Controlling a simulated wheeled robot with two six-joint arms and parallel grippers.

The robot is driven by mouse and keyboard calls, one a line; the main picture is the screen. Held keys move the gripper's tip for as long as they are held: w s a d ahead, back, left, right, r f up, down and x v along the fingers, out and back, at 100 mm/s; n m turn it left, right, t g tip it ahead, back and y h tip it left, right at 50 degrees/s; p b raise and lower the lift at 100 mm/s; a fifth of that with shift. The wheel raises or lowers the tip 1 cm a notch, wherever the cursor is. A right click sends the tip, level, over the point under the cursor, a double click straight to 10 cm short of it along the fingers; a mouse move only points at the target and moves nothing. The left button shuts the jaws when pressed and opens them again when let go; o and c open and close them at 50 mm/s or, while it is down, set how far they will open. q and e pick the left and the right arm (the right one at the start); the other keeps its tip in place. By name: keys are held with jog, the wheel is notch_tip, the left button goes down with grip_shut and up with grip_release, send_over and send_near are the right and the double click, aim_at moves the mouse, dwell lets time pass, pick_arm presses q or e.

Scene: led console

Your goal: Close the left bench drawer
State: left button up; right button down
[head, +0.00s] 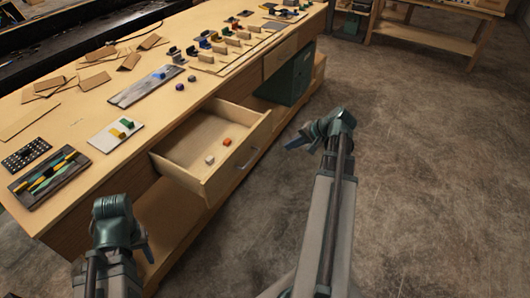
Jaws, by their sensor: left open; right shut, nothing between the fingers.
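The left bench drawer (185,172) is pulled well out of the wooden bench, its front panel facing right toward the open floor. Its metal handle (246,153) is on that front panel. A white block (209,159) and an orange block (227,142) lie inside. My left gripper (147,250) is open, near the bench's front edge, below and left of the drawer in the picture; its fingers are mostly hidden by its wrist. My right gripper (296,143) is shut and empty, to the right of the drawer front and apart from the handle.
The bench top (75,112) holds boards, tools and several small coloured parts. A second bench drawer (281,56) further back looks shut, with a green cabinet (290,80) below it. Open concrete floor (430,150) lies to the right. Another wooden table (425,38) stands at the back right.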

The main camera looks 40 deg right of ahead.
jog(key=w+r+b+x, duration=0.1)
jog(key=b+x, duration=0.7)
jog(key=x, duration=0.5)
jog(key=shift+w+a+r, duration=0.2)
jog(key=shift+w+a, duration=0.2)
jog(key=shift+a, duration=0.05)
jog(key=shift+w, duration=0.1)
send_over(210, 140)
jog(key=s, duration=0.1)
jog(key=shift+s+d, duration=0.1)
jog(key=shift+d, duration=0.25)
jog(key=shift+w+a, duration=0.3)
jog(key=shift+w, duration=0.2)
jog(key=shift+r, duration=0.1)
